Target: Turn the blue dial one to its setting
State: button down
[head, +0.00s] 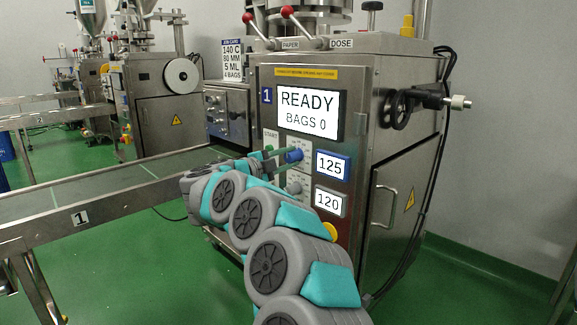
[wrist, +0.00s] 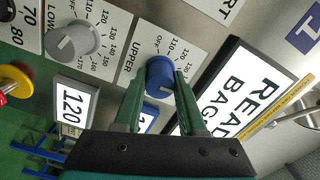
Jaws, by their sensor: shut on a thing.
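The blue dial (head: 294,156) is on the front panel of the machine, left of a blue-framed display (head: 332,166) that reads 125. In the wrist view the blue dial (wrist: 160,76) sits on a white scale plate marked UPPER, with OFF and numbers around it. My gripper (wrist: 159,82) is shut on the blue dial, with one green finger on each side. In the head view my gripper (head: 270,160) reaches the dial from the left. The dial's exact pointer position is hard to read.
A grey dial (wrist: 72,42) marked LOWER is beside it, with a display (head: 329,202) reading 120. Above is a screen (head: 309,112) reading READY, BAGS 0. A job card (head: 232,60) lists 140 C. A yellow-red knob (wrist: 14,80) and a conveyor (head: 90,200) are nearby.

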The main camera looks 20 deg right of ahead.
jog(key=shift+m+b, duration=0.35)
jog(key=shift+m, duration=0.15)
jog(key=shift+c, duration=2.4)
grip_release()
jog(key=v, duration=0.7)
jog(key=shift+s+a, duration=0.15)
jog(key=shift+a, duration=0.2)
jog(key=shift+r, duration=0.1)
